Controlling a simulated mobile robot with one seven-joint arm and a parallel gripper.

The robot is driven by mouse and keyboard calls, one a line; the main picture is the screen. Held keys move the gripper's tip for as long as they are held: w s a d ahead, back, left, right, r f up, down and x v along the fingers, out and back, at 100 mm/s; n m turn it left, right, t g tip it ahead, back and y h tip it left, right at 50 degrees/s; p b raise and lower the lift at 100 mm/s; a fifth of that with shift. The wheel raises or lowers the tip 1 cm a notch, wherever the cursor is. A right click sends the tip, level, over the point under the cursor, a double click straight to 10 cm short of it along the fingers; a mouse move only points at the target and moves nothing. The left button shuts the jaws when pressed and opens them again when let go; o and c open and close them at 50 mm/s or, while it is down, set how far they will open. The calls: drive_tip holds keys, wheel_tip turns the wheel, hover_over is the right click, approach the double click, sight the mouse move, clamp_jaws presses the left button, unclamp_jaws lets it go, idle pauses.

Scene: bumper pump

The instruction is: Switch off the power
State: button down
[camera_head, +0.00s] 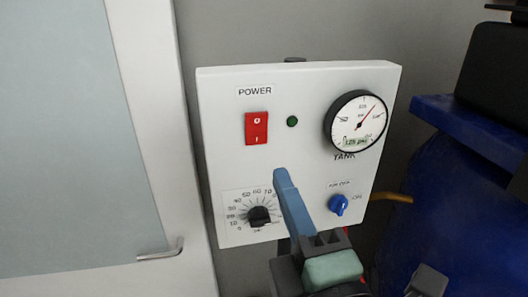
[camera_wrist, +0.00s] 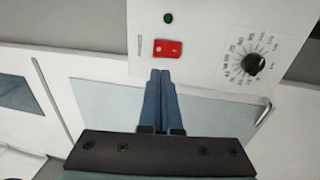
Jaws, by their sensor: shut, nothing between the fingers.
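The red power switch (camera_head: 257,128) is a rocker on the white control panel (camera_head: 300,85), under the POWER label (camera_head: 255,91). It also shows in the wrist view (camera_wrist: 167,48), just beyond the fingertips. A dark green indicator light (camera_head: 292,121) sits to its right; it also shows in the wrist view (camera_wrist: 168,18). My gripper (camera_head: 281,176) is shut and empty, its blue fingers pointing toward the panel. In the head view its tips appear below and right of the switch. In the wrist view the tips (camera_wrist: 160,72) appear close to the switch, with a small gap in the picture. I cannot tell the depth gap.
A round tank gauge (camera_head: 357,121), a black dial (camera_head: 258,216) and a blue knob (camera_head: 338,205) are on the same panel. A blue tank (camera_head: 450,195) stands at the right. A white-framed door or cabinet with a handle (camera_head: 161,252) is at the left.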

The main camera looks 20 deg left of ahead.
drive_tip(key=shift+w+f+b, duration=0.1)
drive_tip(key=shift+f+b, duration=0.1)
drive_tip(key=shift+b, duration=0.35)
drive_tip(key=p, duration=0.6)
approach(258, 122)
drive_tip(key=x, duration=0.5)
drive_tip(key=shift+w+a+r, duration=0.1)
drive_tip(key=shift+w+r, duration=0.15)
drive_tip(key=shift+r, duration=0.05)
drive_tip(key=shift+w+a+f+p, duration=0.1)
drive_tip(key=shift+w+a+p, duration=0.3)
drive_tip(key=shift+w, duration=0.2)
drive_tip(key=shift+w+a+h, duration=0.1)
drive_tip(key=shift+h, duration=0.2)
